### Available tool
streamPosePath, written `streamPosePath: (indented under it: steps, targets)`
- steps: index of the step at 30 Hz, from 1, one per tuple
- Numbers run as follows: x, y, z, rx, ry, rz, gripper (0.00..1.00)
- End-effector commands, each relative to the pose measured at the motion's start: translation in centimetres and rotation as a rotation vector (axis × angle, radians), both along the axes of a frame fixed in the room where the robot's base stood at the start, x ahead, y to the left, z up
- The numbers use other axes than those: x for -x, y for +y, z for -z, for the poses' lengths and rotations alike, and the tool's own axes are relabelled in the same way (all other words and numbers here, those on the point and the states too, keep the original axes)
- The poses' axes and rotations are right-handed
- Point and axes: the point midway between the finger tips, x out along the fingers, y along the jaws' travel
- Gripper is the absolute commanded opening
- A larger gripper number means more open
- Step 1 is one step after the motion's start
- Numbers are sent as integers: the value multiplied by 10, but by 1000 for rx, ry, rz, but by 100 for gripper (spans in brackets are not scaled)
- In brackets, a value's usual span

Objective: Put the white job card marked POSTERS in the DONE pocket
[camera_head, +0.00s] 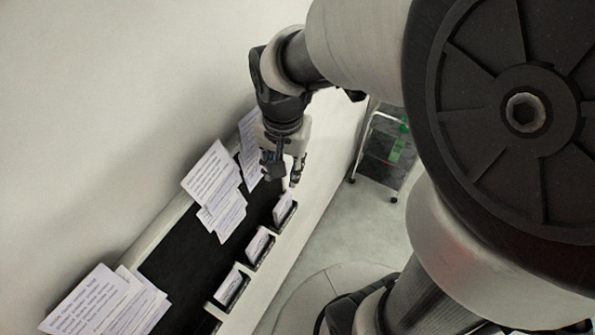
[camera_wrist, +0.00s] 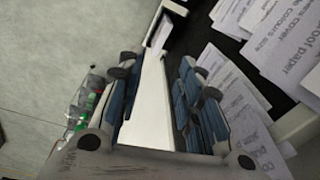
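My gripper (camera_head: 283,180) hangs above the far pocket (camera_head: 286,221) on the front edge of the bench. Its fingers (camera_wrist: 157,92) stand apart in both views, and I see nothing clearly held between them. A white card (camera_head: 283,205) stands in the far pocket, just under the fingertips. Two more white cards stand in the middle pocket (camera_head: 268,250) and the nearer pocket (camera_head: 241,293). No card or pocket marking is readable, so I cannot tell which is POSTERS or DONE. A white strip between the fingers in the wrist view may be bench or card.
Printed sheets (camera_head: 212,172) lean along the wall behind the black bench top (camera_head: 180,262), with more sheets (camera_head: 105,300) at the near left. A wheeled cart (camera_head: 385,150) stands on the floor beyond. The floor in front is open.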

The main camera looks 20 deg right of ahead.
Motion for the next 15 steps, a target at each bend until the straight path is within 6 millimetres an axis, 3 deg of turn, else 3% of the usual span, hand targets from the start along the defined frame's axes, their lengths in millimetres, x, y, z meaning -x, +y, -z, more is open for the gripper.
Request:
streamPosePath:
  steps: [1,6,10,15]
  targets:
    - [12,0,-21,9,-46,-71,33]
    - [58,0,-66,60,-160,-337,33]
    - [91,-1,-83,112,-229,-511,33]
    - [116,-1,-92,164,-282,-654,33]
